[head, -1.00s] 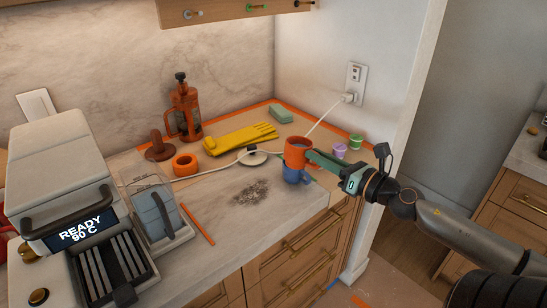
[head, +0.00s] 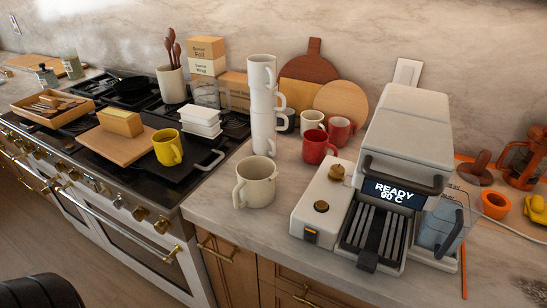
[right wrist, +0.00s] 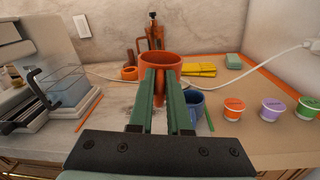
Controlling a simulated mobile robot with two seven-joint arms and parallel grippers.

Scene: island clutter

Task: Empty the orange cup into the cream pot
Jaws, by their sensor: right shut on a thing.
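In the right wrist view the orange cup (right wrist: 160,60) is upright between the green fingers of my right gripper (right wrist: 161,76), which is shut on it. The fingers cover part of its near side, and its contents are not visible. A blue mug (right wrist: 193,110) stands just behind and below to the right; I cannot tell whether the cups touch. In the head view the cream pot (head: 256,184), wide and open-topped with a handle at its left, stands on the counter between stove and coffee machine. My left gripper is in neither view.
The coffee machine (head: 380,180) stands right of the pot. A tall stack of white mugs (head: 263,105) and red mugs (head: 316,146) stand behind it. The stove (head: 120,130) carries a board and a yellow mug (head: 167,148). Bare counter (head: 220,208) lies around the pot.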

